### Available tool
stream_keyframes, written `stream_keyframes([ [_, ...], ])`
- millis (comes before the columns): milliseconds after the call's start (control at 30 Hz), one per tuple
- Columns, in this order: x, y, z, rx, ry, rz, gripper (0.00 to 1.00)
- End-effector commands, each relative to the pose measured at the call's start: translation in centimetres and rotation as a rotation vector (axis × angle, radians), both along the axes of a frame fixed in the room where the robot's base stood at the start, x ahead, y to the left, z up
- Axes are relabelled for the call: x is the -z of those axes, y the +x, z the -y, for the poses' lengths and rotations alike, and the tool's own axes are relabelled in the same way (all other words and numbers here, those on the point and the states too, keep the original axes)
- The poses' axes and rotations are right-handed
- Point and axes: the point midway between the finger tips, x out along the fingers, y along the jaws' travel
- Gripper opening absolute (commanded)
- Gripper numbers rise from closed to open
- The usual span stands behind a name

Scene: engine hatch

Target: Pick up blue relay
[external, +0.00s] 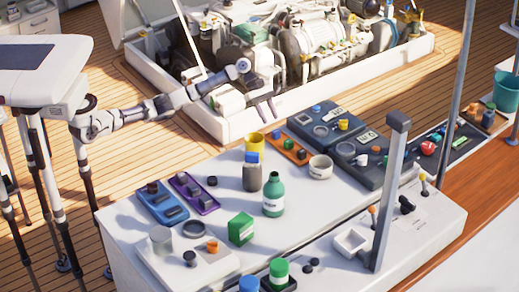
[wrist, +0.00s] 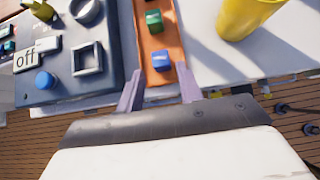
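The blue relay (wrist: 161,60) is a small blue block on a narrow orange tray (wrist: 157,76). It also shows in the external view (external: 276,134) at the tray's far end, beside a green block (wrist: 153,18). My gripper (wrist: 160,92) is open and empty, with its two fingers apart near the tray's end in the wrist view. In the external view my gripper (external: 264,112) hangs above and behind the orange tray, pointing down, apart from the relay.
A yellow cup (external: 255,142) stands close to the orange tray. A dark panel (external: 327,122) with knobs lies on its other side. The open engine hatch (external: 290,95) is behind the bench.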

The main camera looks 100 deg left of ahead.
Motion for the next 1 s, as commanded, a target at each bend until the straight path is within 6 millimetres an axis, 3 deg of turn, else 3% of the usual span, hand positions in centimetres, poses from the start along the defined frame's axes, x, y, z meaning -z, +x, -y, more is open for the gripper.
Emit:
stream_keyframes([
  [367,2.0,1.5,1.6,-0.001,-0.003,0.0,0.36],
  [633,4.8,3.3,3.4,0.0,-0.002,0.0,0.36],
  [867,5.1,3.4,3.4,-0.001,-0.001,0.002,0.36],
  [1000,5.1,3.4,3.4,-0.001,-0.001,0.001,0.18],
])
